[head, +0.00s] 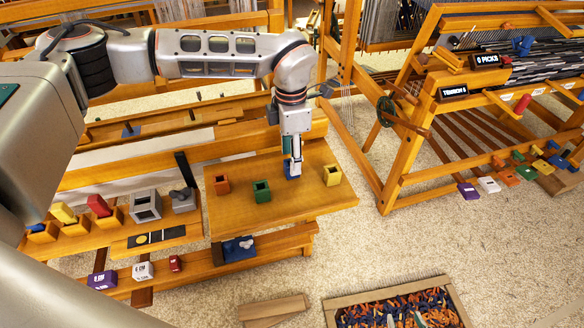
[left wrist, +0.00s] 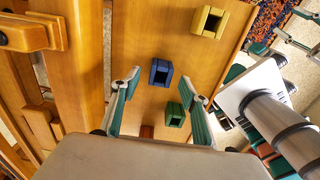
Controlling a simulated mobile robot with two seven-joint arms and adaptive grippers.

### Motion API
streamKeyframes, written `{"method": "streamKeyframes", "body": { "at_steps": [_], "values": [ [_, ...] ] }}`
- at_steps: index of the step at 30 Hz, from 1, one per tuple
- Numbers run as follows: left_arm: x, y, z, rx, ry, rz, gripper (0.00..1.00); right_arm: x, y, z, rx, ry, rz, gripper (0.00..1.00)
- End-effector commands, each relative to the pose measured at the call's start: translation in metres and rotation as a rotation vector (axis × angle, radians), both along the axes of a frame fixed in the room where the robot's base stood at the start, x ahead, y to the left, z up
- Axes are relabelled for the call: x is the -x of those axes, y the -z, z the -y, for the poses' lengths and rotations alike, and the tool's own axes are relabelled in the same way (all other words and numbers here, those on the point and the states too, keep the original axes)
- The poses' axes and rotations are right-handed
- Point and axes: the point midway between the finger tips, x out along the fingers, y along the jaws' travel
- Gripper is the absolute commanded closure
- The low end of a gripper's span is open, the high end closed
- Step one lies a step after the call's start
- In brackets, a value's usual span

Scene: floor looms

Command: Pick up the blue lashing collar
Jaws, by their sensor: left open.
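The blue lashing collar (head: 289,170) is a small square block on the wooden shelf, partly hidden by my left gripper (head: 291,166). In the left wrist view the blue collar (left wrist: 161,73), with a dark hole in its top, lies between the spread fingertips of my left gripper (left wrist: 160,84). The fingers are open and I see no grip on it; their height over the shelf is hard to judge. My right gripper (head: 405,320) shows only its two parted fingertips at the bottom edge of the head view.
A green collar (head: 261,191) and a red one (head: 222,185) stand left of the blue collar, a yellow one (head: 332,175) right. A crate (head: 449,289) of loose pieces lies on the floor. The shelf's (head: 300,205) front strip is clear.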

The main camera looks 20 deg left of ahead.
Motion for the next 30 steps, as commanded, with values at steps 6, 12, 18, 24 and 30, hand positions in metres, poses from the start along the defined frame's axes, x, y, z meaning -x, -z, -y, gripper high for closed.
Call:
{"method": "streamKeyframes", "body": {
  "at_steps": [6, 12, 18, 24, 30],
  "values": [
    [0.001, 0.034, 0.001, 0.000, 0.000, -0.004, 0.56, 0.000, 0.001, 0.000, 0.001, 0.000, 0.000, 0.60],
    [0.000, 0.038, 0.001, 0.001, 0.000, -0.002, 0.56, -0.002, 0.000, 0.002, 0.004, 0.001, 0.005, 0.60],
    [0.000, 0.038, 0.001, 0.001, 0.000, -0.002, 0.87, -0.003, 0.000, 0.002, 0.004, 0.002, 0.006, 0.60],
    [0.000, 0.038, 0.001, 0.001, 0.000, -0.002, 0.97, -0.003, -0.001, 0.002, 0.004, 0.002, 0.006, 0.60],
    [0.000, 0.037, 0.002, 0.001, 0.000, -0.002, 0.97, -0.003, -0.001, 0.002, 0.003, 0.002, 0.006, 0.60]
  ]
}}
